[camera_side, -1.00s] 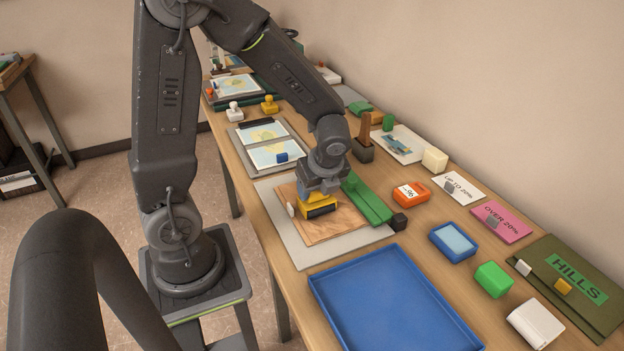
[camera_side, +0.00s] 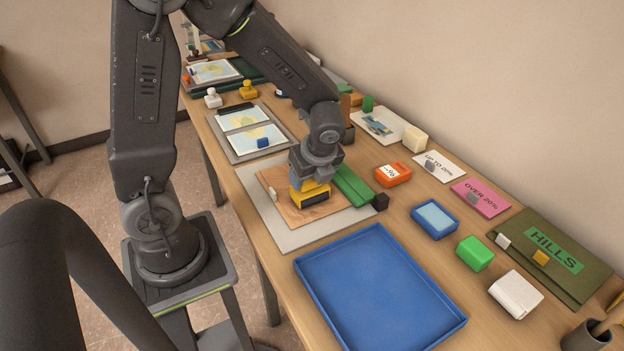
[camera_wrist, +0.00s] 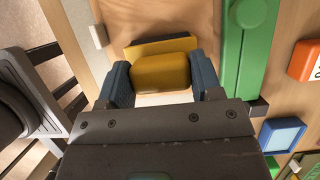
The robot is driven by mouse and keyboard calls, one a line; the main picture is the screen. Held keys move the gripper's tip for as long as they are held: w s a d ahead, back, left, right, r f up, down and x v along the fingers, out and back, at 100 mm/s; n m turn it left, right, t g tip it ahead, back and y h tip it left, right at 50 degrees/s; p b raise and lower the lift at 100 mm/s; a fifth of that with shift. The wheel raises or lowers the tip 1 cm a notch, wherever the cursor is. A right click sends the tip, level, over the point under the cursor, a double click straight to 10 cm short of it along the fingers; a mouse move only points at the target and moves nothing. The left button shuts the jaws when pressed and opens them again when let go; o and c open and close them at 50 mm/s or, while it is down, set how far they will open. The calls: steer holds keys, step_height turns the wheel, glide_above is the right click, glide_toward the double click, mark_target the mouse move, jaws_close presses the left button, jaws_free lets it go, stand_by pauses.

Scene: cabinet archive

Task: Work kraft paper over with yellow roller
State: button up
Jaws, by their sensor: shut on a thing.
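My gripper (camera_side: 309,181) is shut on the yellow roller (camera_side: 314,196). In the wrist view the roller (camera_wrist: 160,70) sits between my two blue-grey fingers, with a dark strip along its far edge. The roller is down over the brown kraft paper (camera_side: 294,213), a wood-toned sheet that also shows at the top of the wrist view (camera_wrist: 180,18). Whether the roller presses on the paper cannot be told for sure. The sheet lies on a pale grey board (camera_side: 274,237). The paper under the roller and gripper is hidden.
A green bar (camera_side: 352,187) with a dark end block lies along the sheet's right side. A small white block (camera_side: 273,195) is at its left edge. An empty blue tray (camera_side: 375,290) stands in front. An orange box (camera_side: 392,175) and blue pad (camera_side: 435,218) are to the right.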

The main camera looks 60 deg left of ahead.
steer(key=shift+a, duration=5.4)
steer(key=shift+w+a, duration=0.1)
steer(key=shift+w, duration=0.6)
steer(key=shift+d, duration=6.85)
steer(key=shift+a+r, duration=0.1)
steer(key=shift+r, duration=0.35)
step_height(320, 180, up, 6)
steer(key=shift+r, duration=0.25)
